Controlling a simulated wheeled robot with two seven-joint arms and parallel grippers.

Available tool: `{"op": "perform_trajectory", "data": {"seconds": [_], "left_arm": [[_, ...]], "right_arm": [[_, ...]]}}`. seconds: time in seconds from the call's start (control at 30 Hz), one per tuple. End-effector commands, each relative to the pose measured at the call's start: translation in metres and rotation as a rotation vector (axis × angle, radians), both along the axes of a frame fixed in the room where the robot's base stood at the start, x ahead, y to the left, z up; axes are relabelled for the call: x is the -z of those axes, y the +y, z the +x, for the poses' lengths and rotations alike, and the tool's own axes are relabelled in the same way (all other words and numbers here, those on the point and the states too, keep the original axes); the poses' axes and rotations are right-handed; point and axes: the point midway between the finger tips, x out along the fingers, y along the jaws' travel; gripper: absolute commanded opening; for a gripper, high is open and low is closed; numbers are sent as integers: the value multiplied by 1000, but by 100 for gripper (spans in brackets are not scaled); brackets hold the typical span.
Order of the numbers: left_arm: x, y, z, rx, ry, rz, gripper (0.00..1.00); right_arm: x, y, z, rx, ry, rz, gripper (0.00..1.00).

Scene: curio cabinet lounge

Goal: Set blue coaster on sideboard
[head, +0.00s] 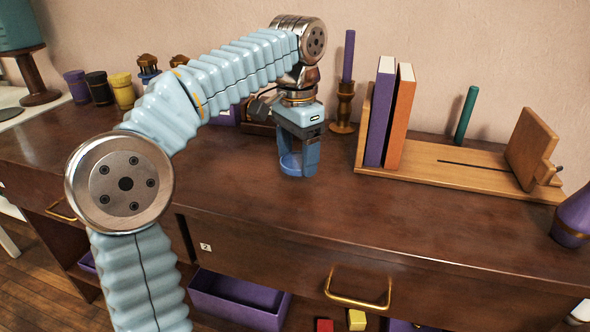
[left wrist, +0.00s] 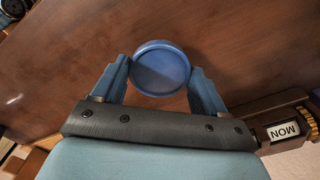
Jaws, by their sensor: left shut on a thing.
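The blue coaster (left wrist: 160,68) is a round disc with a raised rim, held between the two fingers of my left gripper (left wrist: 160,80) in the left wrist view. In the head view my left gripper (head: 299,168) points down at the sideboard (head: 235,195), a dark brown wooden top, and the coaster shows partly between its fingers (head: 290,163). The coaster is close over the wood; I cannot tell whether it touches. My right gripper is in neither view.
A wooden book rack (head: 450,168) with a purple book (head: 379,120) and an orange book (head: 401,120) stands right of the gripper. A candle holder (head: 344,105) is behind. Cups (head: 98,88) stand far left. A purple vase (head: 574,215) is at the right edge. The front middle top is clear.

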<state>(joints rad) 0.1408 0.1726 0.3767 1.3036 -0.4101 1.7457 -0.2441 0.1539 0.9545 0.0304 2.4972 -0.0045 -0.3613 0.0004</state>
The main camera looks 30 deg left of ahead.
Motion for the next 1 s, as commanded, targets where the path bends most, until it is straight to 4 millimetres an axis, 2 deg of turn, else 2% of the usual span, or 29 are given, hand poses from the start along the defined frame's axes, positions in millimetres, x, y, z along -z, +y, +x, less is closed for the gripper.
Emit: {"op": "perform_trajectory", "data": {"seconds": [0.1, 0.2, 0.6, 0.63, 0.7, 0.8, 1.0], "left_arm": [[22, 5, 0, -1, 4, 1, 41], [34, 5, 1, -2, 3, 0, 41], [39, 5, 1, -2, 1, -1, 41], [39, 4, 1, -2, 1, -1, 76], [38, 4, 1, -2, 1, -1, 87], [38, 4, 1, -2, 1, -1, 99], [38, 4, 1, -2, 1, -1, 99]], "right_arm": [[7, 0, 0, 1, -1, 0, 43], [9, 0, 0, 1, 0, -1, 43], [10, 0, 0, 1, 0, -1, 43], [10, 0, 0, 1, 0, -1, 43], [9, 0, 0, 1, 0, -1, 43], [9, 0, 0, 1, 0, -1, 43], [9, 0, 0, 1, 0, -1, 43]]}}
